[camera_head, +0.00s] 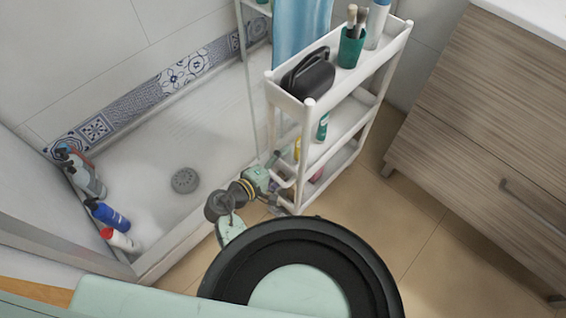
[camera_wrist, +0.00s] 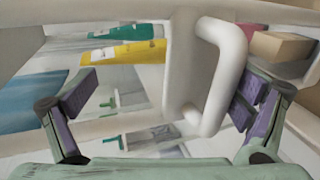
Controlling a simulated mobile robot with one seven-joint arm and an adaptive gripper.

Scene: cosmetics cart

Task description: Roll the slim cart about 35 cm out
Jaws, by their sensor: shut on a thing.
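The slim cart (camera_head: 309,118) is white, with several tiers, and stands upright on the tan floor beside the shower. My gripper (camera_head: 277,176) is at the cart's near end, low down, shut on its white handle. In the wrist view, the looped handle (camera_wrist: 232,75) lies between the purple finger pads of my gripper (camera_wrist: 163,98), close to the right pad. The exact contact is hard to see. The cart's wheels are not clearly visible.
The cart carries a black case (camera_head: 308,75), a green cup with brushes (camera_head: 351,48) and bottles. A wooden cabinet (camera_head: 490,130) stands to the right, with floor between. The shower tray (camera_head: 150,205) and its glass edge are to the left.

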